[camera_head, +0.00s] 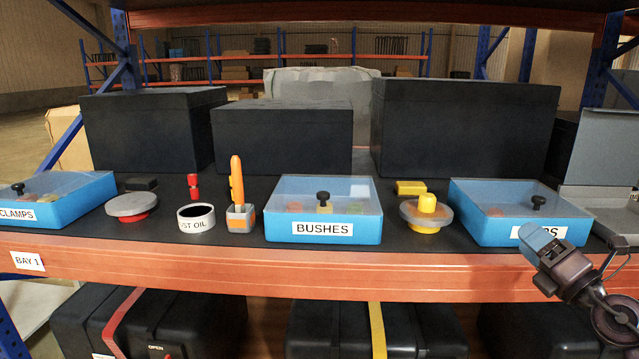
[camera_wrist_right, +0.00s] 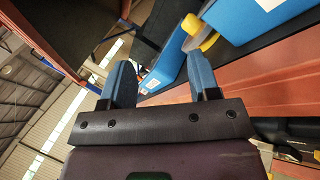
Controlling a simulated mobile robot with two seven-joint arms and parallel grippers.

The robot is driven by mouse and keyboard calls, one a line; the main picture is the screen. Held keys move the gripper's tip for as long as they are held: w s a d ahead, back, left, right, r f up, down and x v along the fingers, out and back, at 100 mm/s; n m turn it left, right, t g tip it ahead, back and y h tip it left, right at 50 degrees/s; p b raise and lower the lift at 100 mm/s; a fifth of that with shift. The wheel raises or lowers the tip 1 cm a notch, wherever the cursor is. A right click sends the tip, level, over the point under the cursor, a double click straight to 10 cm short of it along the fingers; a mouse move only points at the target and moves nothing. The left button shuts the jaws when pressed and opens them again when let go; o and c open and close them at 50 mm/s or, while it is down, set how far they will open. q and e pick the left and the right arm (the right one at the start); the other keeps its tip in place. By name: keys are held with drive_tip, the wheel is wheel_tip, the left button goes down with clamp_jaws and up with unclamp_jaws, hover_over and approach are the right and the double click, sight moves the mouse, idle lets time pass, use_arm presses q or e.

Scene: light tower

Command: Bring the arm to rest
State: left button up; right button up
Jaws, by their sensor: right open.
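My right gripper (camera_head: 541,246) is at the lower right in the head view, in front of the shelf's orange front beam, overlapping the label of the right blue box (camera_head: 500,226). In the right wrist view its two blue fingers stand apart with nothing between them, so the right gripper (camera_wrist_right: 162,85) is open and empty. My left gripper is not in view.
The shelf holds a CLAMPS box (camera_head: 70,206), a BUSHES box (camera_head: 270,225), a white tin (camera_head: 196,218), an orange tool in a grey holder (camera_head: 240,222) and a yellow-knobbed disc (camera_head: 425,220). Large black cases (camera_head: 465,130) stand behind. The orange beam (camera_head: 300,275) edges the shelf.

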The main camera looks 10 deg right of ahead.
drive_tip(key=s+a+f+m+g+h+p, duration=0.1)
drive_tip(key=s+a+f+m+g+h, duration=0.15)
drive_tip(key=f+m, duration=0.4)
drive_tip(key=s+a+f+m+g+h+p, duration=0.1)
drive_tip(key=s+a+f+m, duration=0.15)
drive_tip(key=f+m, duration=0.4)
drive_tip(key=s+a+f+m+g+h+p, duration=0.1)
drive_tip(key=s+f+m+h, duration=0.1)
drive_tip(key=s+f+m, duration=0.35)
use_arm(q)
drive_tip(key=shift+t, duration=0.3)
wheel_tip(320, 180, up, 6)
drive_tip(key=p, duration=0.3)
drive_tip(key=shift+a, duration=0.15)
use_arm(e)
drive_tip(key=s+a+f+m+g+y, duration=0.2)
drive_tip(key=s+a+f+m+g, duration=0.3)
drive_tip(key=s+a+f, duration=0.8)
drive_tip(key=s+a+m, duration=0.1)
drive_tip(key=a+m, duration=0.2)
drive_tip(key=shift+s+f+g, duration=0.25)
drive_tip(key=shift+s+g, duration=0.05)
drive_tip(key=shift+g, duration=0.05)
drive_tip(key=shift+y, duration=0.25)
